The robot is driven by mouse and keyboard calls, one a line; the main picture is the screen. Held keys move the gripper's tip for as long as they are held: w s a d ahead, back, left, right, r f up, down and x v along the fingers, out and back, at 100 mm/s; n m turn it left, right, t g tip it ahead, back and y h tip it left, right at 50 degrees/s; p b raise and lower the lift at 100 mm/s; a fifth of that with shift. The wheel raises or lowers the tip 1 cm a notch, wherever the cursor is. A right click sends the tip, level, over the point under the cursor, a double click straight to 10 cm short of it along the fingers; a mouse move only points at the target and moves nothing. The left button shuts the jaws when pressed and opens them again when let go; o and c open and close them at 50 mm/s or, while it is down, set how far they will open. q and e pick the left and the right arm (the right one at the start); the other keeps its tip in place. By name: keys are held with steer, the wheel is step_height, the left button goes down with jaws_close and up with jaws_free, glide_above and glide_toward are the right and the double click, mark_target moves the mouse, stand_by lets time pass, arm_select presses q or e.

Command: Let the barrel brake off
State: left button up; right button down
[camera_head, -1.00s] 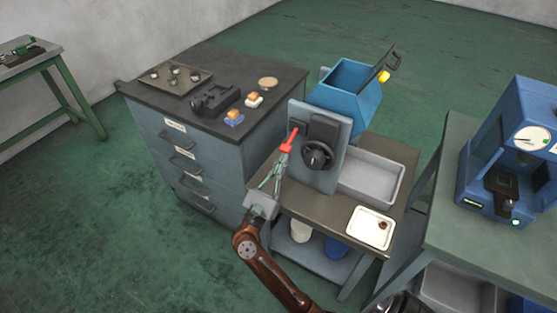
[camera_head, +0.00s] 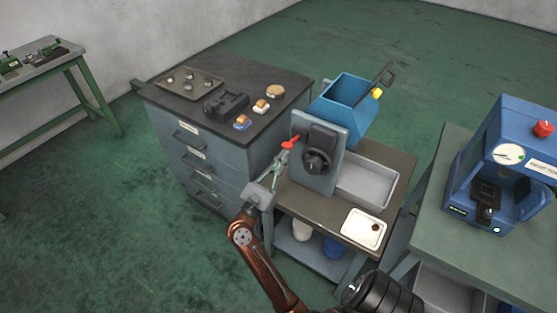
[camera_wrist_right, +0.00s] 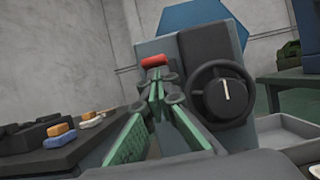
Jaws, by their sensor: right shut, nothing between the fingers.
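The tumbling barrel machine has a blue hopper-like barrel (camera_head: 348,98) behind a grey upright panel (camera_head: 327,180). A black handwheel (camera_head: 318,152) sits on the panel; in the right wrist view the wheel (camera_wrist_right: 222,95) surrounds a dark hub with a white mark. A lever with a red grip (camera_head: 290,144) is at the panel's left edge; the red grip also shows in the right wrist view (camera_wrist_right: 155,61). My right gripper (camera_head: 283,158) is shut and empty, its tips just below the red grip. Contact with it is unclear. My left gripper is out of view.
A grey tray (camera_head: 368,185) and a cream dish (camera_head: 364,228) share the machine's bench. A drawer cabinet (camera_head: 205,160) at left bears a tray and small parts. A blue press (camera_head: 505,165) stands on the right table.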

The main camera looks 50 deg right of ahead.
steer(key=shift+r, duration=0.25)
step_height(320, 180, up, 10)
stand_by(0.6)
stand_by(0.4)
